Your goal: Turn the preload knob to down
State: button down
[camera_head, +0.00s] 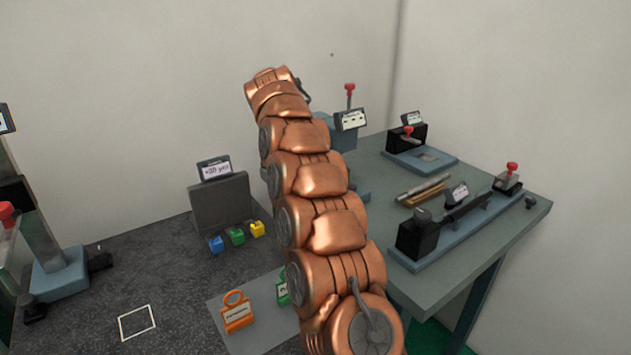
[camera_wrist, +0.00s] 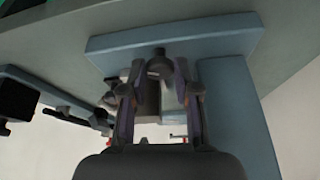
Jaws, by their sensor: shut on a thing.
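My gripper (camera_wrist: 160,85) shows in the wrist view with a finger on each side of a dark round knob (camera_wrist: 159,64). It is shut on this knob, which sits by the edge of a blue-grey base plate (camera_wrist: 215,38). I cannot read any mark on the knob or tell which way it is turned. In the head view my copper arm hides my gripper and the knob. Part of a blue-grey station (camera_head: 343,136) with a label plate (camera_head: 351,120) and a red-topped lever (camera_head: 350,90) shows behind the arm.
The grey-green table (camera_head: 480,262) holds a long fixture (camera_head: 465,222), a smaller black fixture (camera_head: 406,138) and brass rods (camera_head: 424,190). A blue-grey column (camera_wrist: 240,120) rises close beside my gripper.

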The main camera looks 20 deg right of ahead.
jog(key=shift+w+r+m+g+p, duration=0.1)
jog(key=shift+m+g+p, duration=0.2)
jog(key=shift+m+p, duration=0.45)
jog(key=m+p, duration=0.1)
jog(key=p, duration=0.1)
jog(key=m+g+p, duration=0.1)
jog(key=p, duration=0.1)
jog(key=shift+r+m, duration=0.2)
jog(key=shift+m, duration=0.05)
jog(key=m+p, duration=0.1)
jog(key=p, duration=0.2)
jog(key=shift+w+f+m+g, duration=0.1)
jog(key=shift+f+m+g, duration=0.05)
jog(key=shift+m+g, duration=0.2)
jog(key=shift+p, duration=0.5)
jog(key=shift+f+m+p, duration=0.2)
jog(key=shift+m+p, duration=0.15)
jog(key=c, duration=0.9)
grip_release()
jog(key=shift+o, duration=0.2)
jog(key=shift+f+b, duration=0.15)
jog(key=shift+b, duration=0.55)
